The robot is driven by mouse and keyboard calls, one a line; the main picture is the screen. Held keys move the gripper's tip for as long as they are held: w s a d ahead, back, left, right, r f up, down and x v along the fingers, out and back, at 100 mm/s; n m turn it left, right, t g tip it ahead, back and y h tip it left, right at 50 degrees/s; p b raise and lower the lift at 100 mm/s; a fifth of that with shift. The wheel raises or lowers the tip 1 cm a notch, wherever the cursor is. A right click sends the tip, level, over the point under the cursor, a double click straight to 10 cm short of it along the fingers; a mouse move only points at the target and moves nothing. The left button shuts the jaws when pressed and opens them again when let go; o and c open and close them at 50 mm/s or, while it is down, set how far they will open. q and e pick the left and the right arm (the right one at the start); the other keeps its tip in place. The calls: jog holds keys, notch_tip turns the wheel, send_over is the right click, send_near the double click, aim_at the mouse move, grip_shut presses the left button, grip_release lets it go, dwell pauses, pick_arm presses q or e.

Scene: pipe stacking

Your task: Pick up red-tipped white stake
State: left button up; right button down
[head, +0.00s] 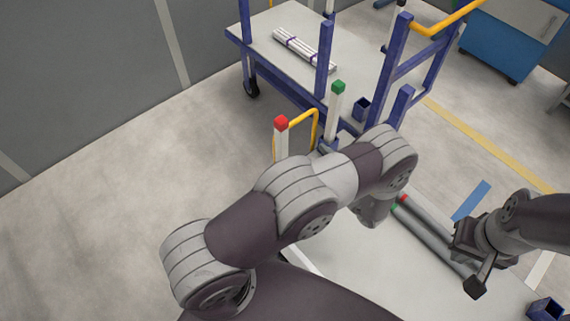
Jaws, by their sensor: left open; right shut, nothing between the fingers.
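The white stake with a red tip (281,142) stands upright left of the middle in the head view, and my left arm hides its lower end. A similar white stake with a green tip (337,104) stands upright to its right, farther back. My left arm crosses the middle of the view, in front of the red-tipped stake's base. My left gripper is hidden behind this arm. My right gripper (475,282) is at the lower right, shut and empty, by the near ends of grey pipes (428,232). I cannot tell whether it touches them.
Red and green ends show on the grey pipes lying on a pale surface (355,273). Behind is a blue-framed cart (325,62) with a bundle of white rods (304,50) and a yellow handle. A blue socket (545,309) is at the lower right. Floor at left is clear.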

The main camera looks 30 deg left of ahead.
aim_at(281, 120)
pick_arm(q)
jog(key=shift+n+g+y, duration=0.3)
jog(key=shift+y, duration=0.4)
jog(key=x, duration=0.4)
jog(key=s+p+x, duration=0.1)
jog(key=x, duration=0.3)
jog(key=s+x, duration=0.1)
jog(key=x, duration=0.3)
jog(key=shift+w+a+f+p, duration=0.2)
jog(key=shift+a+p, duration=0.1)
jog(key=shift+a, duration=0.25)
jog(key=shift+d, duration=0.1)
jog(key=shift+c, duration=0.3)
grip_shut()
notch_tip(281, 120, up, 10)
jog(key=shift+f+p, duration=0.1)
jog(key=shift+p, duration=0.5)
notch_tip(281, 120, up, 10)
jog(key=p, duration=0.7)
jog(key=shift+p, duration=0.4)
